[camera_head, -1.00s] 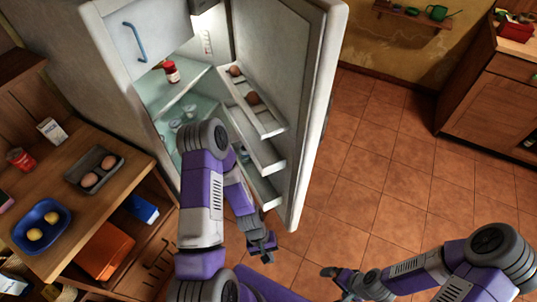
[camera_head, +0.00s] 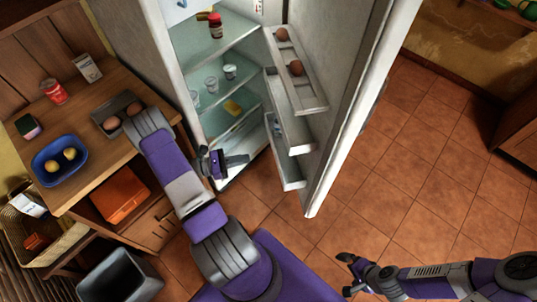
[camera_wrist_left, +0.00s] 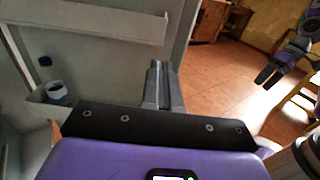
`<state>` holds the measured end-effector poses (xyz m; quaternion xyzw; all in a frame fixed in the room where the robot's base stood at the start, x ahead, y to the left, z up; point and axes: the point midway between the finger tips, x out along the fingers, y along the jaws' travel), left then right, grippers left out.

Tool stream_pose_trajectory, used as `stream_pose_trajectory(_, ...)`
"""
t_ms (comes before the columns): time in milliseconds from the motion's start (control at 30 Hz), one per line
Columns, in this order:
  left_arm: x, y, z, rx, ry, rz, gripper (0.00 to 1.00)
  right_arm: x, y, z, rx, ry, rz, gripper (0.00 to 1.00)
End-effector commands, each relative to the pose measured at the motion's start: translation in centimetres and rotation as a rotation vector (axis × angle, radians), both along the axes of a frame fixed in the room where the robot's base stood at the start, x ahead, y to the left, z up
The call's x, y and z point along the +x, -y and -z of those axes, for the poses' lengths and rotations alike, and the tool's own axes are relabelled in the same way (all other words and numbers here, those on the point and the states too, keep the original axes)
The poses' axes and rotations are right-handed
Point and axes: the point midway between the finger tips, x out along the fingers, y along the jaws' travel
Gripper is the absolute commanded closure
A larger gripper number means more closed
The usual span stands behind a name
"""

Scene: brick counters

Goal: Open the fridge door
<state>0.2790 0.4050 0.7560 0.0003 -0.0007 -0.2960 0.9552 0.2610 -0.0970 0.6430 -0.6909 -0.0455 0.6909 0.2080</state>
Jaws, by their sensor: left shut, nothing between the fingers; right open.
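The fridge door (camera_head: 352,110) stands wide open, swung out to the right. The fridge inside (camera_head: 215,75) shows glass shelves with a red-capped jar (camera_head: 215,25), glasses and a yellow item. My left gripper (camera_head: 238,160) is in front of the fridge opening, left of the door shelves, apart from the door's edge. In the left wrist view its fingers (camera_wrist_left: 159,75) are together and empty, with door shelving at the left. My right gripper (camera_head: 347,272) is low at the right, over the floor, open and empty.
A grey bin (camera_head: 120,278) stands below. The tiled floor (camera_head: 430,150) right of the door is clear.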

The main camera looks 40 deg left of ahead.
Motion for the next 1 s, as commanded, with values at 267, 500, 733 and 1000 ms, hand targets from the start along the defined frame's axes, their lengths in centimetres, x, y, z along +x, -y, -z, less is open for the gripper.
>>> stream_pose_trajectory(267,3.9,2.9,0.0,-0.003,0.001,0.008,1.0,0.0,0.0,0.6,0.0,0.001,0.0,0.0)
stream_pose_trajectory(500,8.1,5.8,0.1,-0.002,0.0,0.008,1.0,0.0,0.0,1.4,0.0,0.0,0.0,0.0)
stream_pose_trajectory(733,10.6,7.5,0.1,0.0,0.0,0.007,1.0,0.0,0.0,2.0,0.0,0.0,0.0,0.0)
stream_pose_trajectory(1000,11.3,7.9,0.0,0.0,0.0,0.005,1.0,0.0,0.0,2.1,0.0,0.0,0.0,0.0)
